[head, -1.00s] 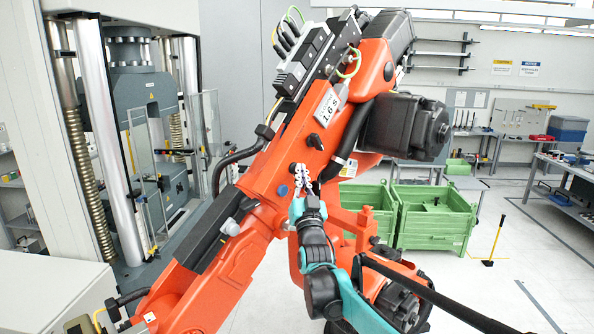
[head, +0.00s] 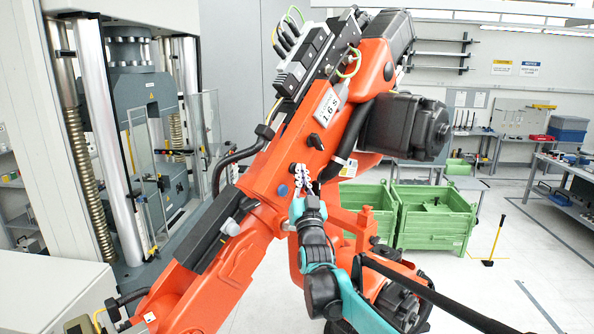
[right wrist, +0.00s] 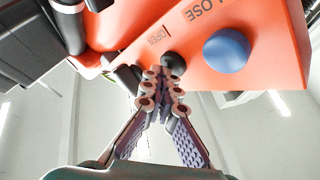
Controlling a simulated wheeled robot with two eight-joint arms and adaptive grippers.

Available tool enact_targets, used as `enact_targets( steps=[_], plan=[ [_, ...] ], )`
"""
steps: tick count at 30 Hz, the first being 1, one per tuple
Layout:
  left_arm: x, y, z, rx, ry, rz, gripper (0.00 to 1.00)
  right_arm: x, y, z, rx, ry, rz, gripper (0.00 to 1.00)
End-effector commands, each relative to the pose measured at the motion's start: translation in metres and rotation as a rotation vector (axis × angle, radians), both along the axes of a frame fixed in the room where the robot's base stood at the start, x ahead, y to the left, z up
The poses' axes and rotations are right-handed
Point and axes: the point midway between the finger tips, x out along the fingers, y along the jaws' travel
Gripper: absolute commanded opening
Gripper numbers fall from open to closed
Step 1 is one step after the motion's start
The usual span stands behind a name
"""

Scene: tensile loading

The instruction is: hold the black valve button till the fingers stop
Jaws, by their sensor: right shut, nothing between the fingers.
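The orange robot arm (head: 275,165) leans across the middle of the head view. In the right wrist view, a round black button (right wrist: 173,64) sits on its orange face (right wrist: 275,60), beside a larger blue button (right wrist: 226,51). The lettering "OPEN" is by the black button and "CLOSE" is nearer the blue one. My right gripper (right wrist: 162,78) is shut with nothing between its fingers. Its tips are at the black button and appear to touch it. In the head view my right gripper (head: 302,178) covers the black button; the blue button (head: 282,190) shows to its left. My left gripper is out of view.
Green bins (head: 435,222) stand behind the orange arm. A testing machine (head: 150,130) with metal columns is at the left. A workbench (head: 565,195) stands at the far right. A black bar (head: 440,298) crosses the lower right. Open floor lies at the right.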

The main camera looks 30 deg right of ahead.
Motion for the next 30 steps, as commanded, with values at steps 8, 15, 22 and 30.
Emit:
enact_targets(
  steps=[8,15,22,30],
  plan=[
    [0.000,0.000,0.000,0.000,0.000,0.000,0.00,-0.005,-0.002,0.000,0.001,0.000,0.000,0.00],
    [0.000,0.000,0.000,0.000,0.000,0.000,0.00,-0.017,-0.006,0.000,0.001,0.000,-0.001,0.00],
    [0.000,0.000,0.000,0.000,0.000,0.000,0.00,-0.018,-0.006,0.000,0.000,0.000,0.000,0.00],
    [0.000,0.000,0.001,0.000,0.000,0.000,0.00,-0.030,-0.010,0.000,0.000,0.000,-0.001,0.00]
  ],
)
